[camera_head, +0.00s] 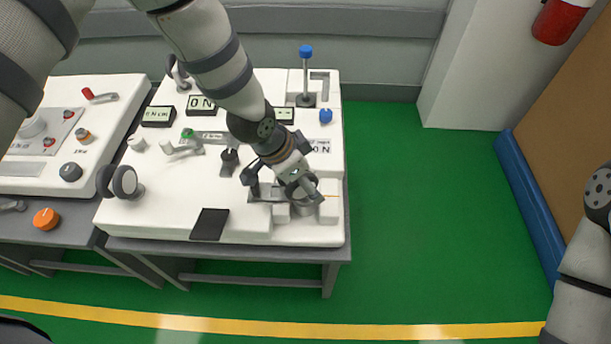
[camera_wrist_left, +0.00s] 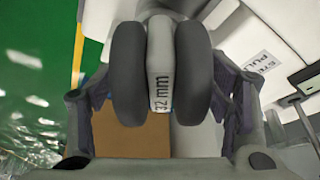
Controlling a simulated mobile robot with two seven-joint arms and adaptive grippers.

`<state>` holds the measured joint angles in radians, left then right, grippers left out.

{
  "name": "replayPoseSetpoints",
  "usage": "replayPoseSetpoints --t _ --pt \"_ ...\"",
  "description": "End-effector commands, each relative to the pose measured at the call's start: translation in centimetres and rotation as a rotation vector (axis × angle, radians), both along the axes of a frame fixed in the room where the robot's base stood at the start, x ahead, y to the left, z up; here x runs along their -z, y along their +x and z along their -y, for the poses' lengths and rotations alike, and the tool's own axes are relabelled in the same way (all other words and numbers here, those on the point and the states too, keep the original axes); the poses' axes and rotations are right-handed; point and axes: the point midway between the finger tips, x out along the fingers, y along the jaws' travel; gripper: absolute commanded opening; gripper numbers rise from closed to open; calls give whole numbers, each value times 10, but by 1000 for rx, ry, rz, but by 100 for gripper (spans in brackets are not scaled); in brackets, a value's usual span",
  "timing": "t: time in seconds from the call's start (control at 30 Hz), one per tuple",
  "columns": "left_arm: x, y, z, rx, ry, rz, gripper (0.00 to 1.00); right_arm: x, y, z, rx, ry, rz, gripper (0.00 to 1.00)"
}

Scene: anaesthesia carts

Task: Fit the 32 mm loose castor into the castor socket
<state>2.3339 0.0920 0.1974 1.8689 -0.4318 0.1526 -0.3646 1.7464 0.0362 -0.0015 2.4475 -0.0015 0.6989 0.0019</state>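In the head view my left gripper (camera_head: 298,188) points down over the front right corner of the white cart top (camera_head: 265,232). In the left wrist view the 32 mm castor (camera_wrist_left: 160,80), two dark wheels around a grey body marked "32 mm", sits between the fingers of my left gripper (camera_wrist_left: 165,100). The finger pads appear to press on the wheels' outer sides. A grey round part (camera_head: 304,206), likely the castor socket, shows just below the gripper between white blocks. The gripper hides much of it, so whether castor and socket touch cannot be told. My right gripper is out of view.
Another twin-wheel castor (camera_head: 122,181) lies at the cart's left edge. A black pad (camera_head: 209,224) lies at the front. A blue-topped post (camera_head: 305,75) stands at the back. A second console (camera_head: 70,145) stands left. Green floor (camera_head: 420,220) is clear to the right.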

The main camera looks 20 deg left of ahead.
Motion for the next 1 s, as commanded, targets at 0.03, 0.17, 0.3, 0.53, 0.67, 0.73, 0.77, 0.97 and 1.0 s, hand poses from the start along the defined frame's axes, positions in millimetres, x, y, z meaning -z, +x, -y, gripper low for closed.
replayPoseSetpoints --t 0.03,0.17,0.3,0.53,0.67,0.73,0.77,0.97,1.0 --pt "0 0 0 0 0 0 71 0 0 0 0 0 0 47" --pt "-1 -1 -1 -1 0 -2 71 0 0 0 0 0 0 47" --pt "-21 -5 -6 -1 0 3 71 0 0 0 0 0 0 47" --pt "-79 -22 -23 -2 -2 4 71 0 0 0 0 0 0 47" --pt "-101 -29 -29 -1 -2 3 71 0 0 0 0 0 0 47" --pt "-107 -32 -31 0 -1 1 71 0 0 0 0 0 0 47" --pt "-109 -33 -32 0 -1 1 71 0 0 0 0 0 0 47" --pt "-111 -34 -32 0 1 -1 71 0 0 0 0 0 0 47" --pt "-111 -34 -32 0 0 0 71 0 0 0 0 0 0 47"
